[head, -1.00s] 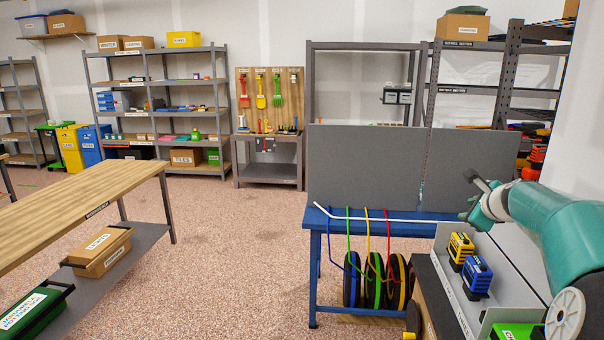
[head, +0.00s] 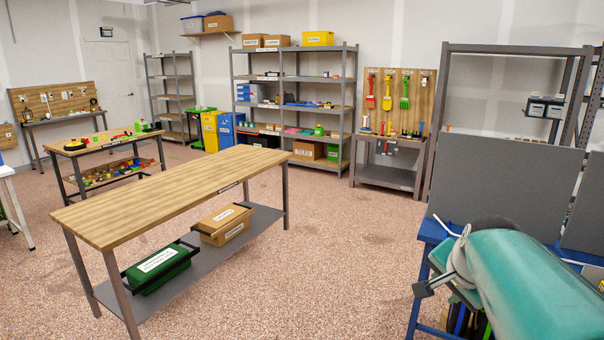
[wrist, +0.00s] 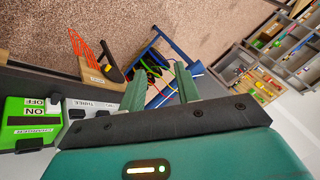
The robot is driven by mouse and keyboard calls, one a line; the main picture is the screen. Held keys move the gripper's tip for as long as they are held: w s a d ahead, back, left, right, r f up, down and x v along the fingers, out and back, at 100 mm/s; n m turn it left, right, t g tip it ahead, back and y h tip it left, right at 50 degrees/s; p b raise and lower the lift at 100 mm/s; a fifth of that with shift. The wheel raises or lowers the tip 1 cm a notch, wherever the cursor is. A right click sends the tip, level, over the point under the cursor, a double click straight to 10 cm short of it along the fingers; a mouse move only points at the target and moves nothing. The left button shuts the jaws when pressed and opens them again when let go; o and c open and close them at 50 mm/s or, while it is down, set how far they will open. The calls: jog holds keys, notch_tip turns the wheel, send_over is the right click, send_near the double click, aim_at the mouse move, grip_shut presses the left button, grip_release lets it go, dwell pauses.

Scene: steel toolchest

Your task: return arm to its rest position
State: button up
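My teal arm (head: 530,285) fills the lower right of the head view, in front of the blue bench and its grey panels. My gripper shows best in the wrist view (wrist: 161,90). Its two green fingers stand apart with no object held between them; floor and the blue bench show behind. In the head view the arm's end is partly turned away, and the finger gap is not clear there.
A blue bench (wrist: 180,70) with coiled hoses is beyond the fingers. A green labelled box (wrist: 30,120) and a grey box marked THREE (wrist: 90,107) lie left in the wrist view. A wooden table (head: 170,195) stands left of my arm, with open floor between.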

jog(key=s+a+f+n, duration=0.2)
jog(key=s+a+n, duration=0.4)
jog(key=s, duration=0.2)
jog(key=s+a+f+n+g+y, duration=0.1)
jog(key=s+a+f+n, duration=0.2)
jog(key=s+a+n, duration=0.3)
jog(key=shift+s, duration=1.15)
